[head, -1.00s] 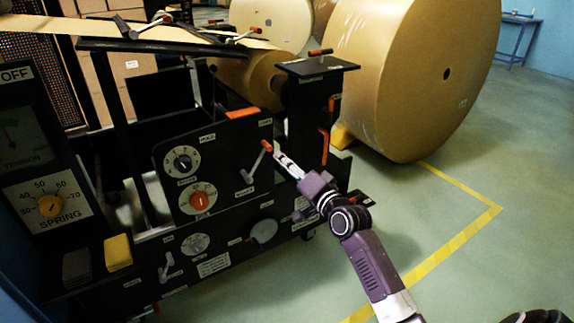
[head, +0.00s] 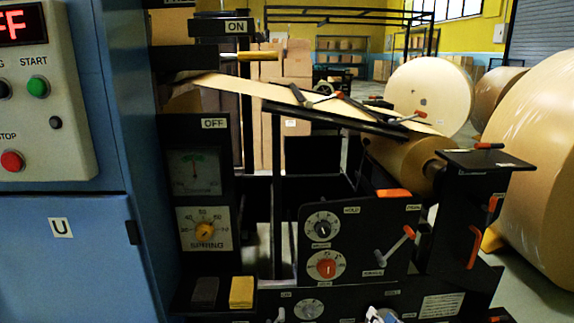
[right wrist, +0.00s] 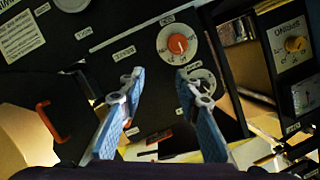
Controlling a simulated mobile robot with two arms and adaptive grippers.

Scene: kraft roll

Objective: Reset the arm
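My right gripper (head: 381,315) shows only as a small pale tip at the bottom edge of the head view, below the black control panel. In the right wrist view its two blue fingers (right wrist: 160,88) are spread wide apart with nothing between them. They face the panel with the orange-red dial (right wrist: 178,44); whether they touch anything there I cannot tell. The same orange-red dial (head: 326,267) is in the head view, with a grey lever with an orange end (head: 396,247) to its right. My left gripper is not in view.
A blue cabinet (head: 70,250) with green and red buttons stands at the left. A yellow block (head: 242,291) rests on a black ledge. A sloping brown paper web (head: 262,93) leads towards a roll. Large kraft rolls (head: 545,165) stand at the right, with a little floor visible there.

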